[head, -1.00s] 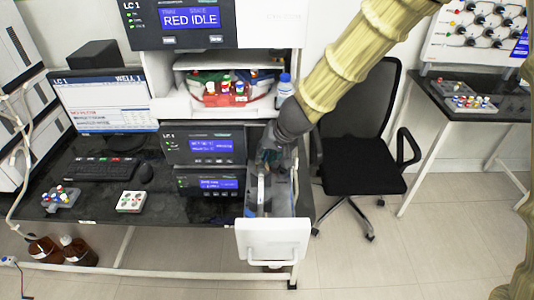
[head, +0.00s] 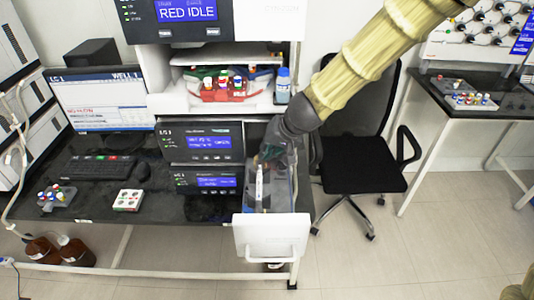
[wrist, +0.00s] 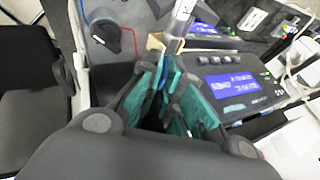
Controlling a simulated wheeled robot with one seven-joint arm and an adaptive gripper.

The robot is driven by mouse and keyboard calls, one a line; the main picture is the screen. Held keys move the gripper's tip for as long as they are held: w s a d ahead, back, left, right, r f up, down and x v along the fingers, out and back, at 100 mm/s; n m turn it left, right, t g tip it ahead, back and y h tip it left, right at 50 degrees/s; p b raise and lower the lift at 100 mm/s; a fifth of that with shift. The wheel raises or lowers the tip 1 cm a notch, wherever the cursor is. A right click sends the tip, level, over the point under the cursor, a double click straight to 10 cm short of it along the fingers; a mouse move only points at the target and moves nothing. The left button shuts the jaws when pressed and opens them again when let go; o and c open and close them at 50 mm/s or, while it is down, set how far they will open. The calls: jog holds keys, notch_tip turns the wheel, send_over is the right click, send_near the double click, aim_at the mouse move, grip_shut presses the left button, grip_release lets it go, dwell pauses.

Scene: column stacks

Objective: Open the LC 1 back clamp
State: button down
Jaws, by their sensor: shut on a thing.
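The LC 1 column drawer (head: 272,236) is pulled out at the right end of the bench, its white front facing me. A pale, slender column (head: 260,185) lies lengthwise in it; its metal end shows in the wrist view (wrist: 181,16). My gripper (head: 268,156) reaches down into the back of the drawer. In the wrist view my gripper's teal fingers (wrist: 172,90) are closed around a small blue part, which I take to be the back clamp (wrist: 163,78), mostly hidden between them. A tan piece (wrist: 155,43) sits just beyond the fingertips, beside the column.
The LC 1 modules with blue displays (head: 208,142) stand directly left of the drawer. A shelf above holds a red tray (head: 222,95) and a blue-capped bottle (head: 283,86). A black chair (head: 360,150) stands close on the right. The floor in front is clear.

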jog(key=shift+d+f+m+y+b, duration=0.2)
jog(key=shift+y+b, duration=0.45)
jog(key=shift+b, duration=0.7)
jog(key=shift+d+f+m+y+b, duration=0.1)
jog(key=shift+d+f+y+b, duration=0.15)
jog(key=shift+y+b, duration=0.75)
jog(key=b, duration=0.2)
jog(key=shift+d+f+b, duration=0.15)
jog(key=shift+f+b, duration=0.05)
jog(key=shift+b, duration=0.5)
jog(key=shift+d+r+y+b, duration=0.1)
jog(key=shift+y+b, duration=0.25)
jog(key=shift+b, duration=0.05)
jog(key=c, duration=1.7)
grip_release()
jog(key=shift+d+r, duration=0.1)
jog(key=shift+s+v, duration=0.1)
jog(key=shift+v, duration=2.8)
jog(key=shift+s+v, duration=0.15)
jog(key=shift+v, duration=2.8)
